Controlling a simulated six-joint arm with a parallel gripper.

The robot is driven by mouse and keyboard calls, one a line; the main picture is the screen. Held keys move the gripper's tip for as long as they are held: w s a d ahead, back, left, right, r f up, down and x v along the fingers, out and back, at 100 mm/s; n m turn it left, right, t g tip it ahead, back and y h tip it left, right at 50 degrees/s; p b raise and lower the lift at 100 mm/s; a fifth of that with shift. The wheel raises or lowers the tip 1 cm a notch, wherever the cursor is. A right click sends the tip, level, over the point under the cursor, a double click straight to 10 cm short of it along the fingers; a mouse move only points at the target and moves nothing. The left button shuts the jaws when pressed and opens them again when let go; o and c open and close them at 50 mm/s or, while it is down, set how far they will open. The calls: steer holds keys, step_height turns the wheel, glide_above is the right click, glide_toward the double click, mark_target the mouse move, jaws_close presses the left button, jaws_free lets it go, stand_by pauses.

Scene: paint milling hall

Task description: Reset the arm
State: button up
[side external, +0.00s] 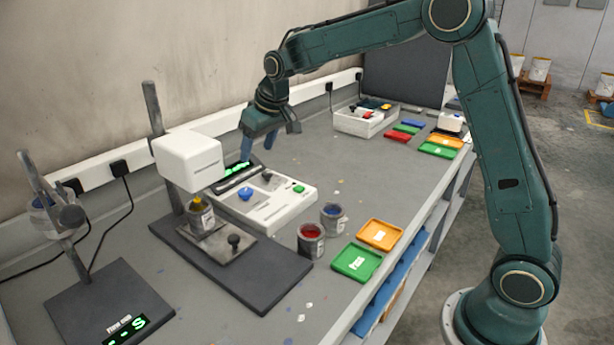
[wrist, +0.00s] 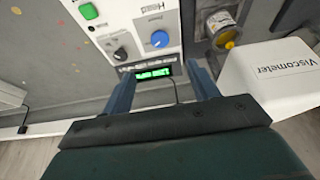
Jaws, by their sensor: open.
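My gripper (side external: 258,146) is open and empty, pointing down above the back of the workbench. It hangs over the rear edge of a white control unit (side external: 280,208) with a blue knob, a dark knob, a green button and a lit green display. In the wrist view my gripper's two fingers (wrist: 163,78) are spread apart, with the unit's green display (wrist: 153,74) between their tips. The blue knob (wrist: 160,39) lies just beyond them. Nothing is between the fingers.
A white viscometer (side external: 188,160) stands left of my gripper, with a yellow paint can (side external: 200,216) below its head. The bench middle (side external: 350,175) is clear.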

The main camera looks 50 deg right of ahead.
steer(key=s+a+r, duration=0.1)
steer(key=s+r, duration=0.3)
steer(key=s, duration=0.5)
steer(key=s+r, duration=0.4)
steer(key=s, duration=0.4)
steer(key=s+f+t, duration=0.1)
steer(key=s+f, duration=0.2)
steer(key=s, duration=1.7)
steer(key=shift+a, duration=0.3)
